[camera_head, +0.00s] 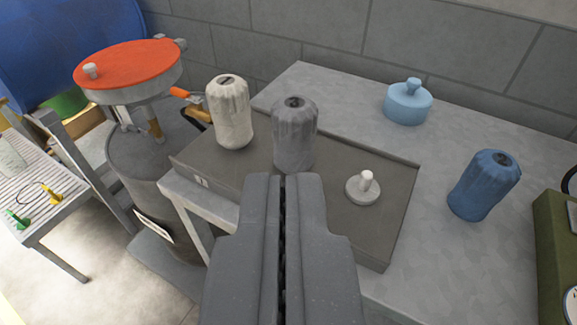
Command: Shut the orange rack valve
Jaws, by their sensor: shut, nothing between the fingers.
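An orange lever (179,92) with a brass-coloured fitting beside it shows at the upper left, just left of the white wrapped canister, which partly hides the fitting. It looks like the orange valve, but I cannot tell whether it is open or shut. My gripper (284,177) is shut and empty, pointing forward in the middle of the view. It appears over the dark tray, below and right of the lever and well apart from it.
White (231,122) and grey (294,140) canisters and a small knobbed disc (362,190) stand on the dark tray (395,205). A blue canister (484,187) and pale blue lidded pot (408,105) stand on the bench. An orange-topped reel (130,66) and grey drum (150,165) are left.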

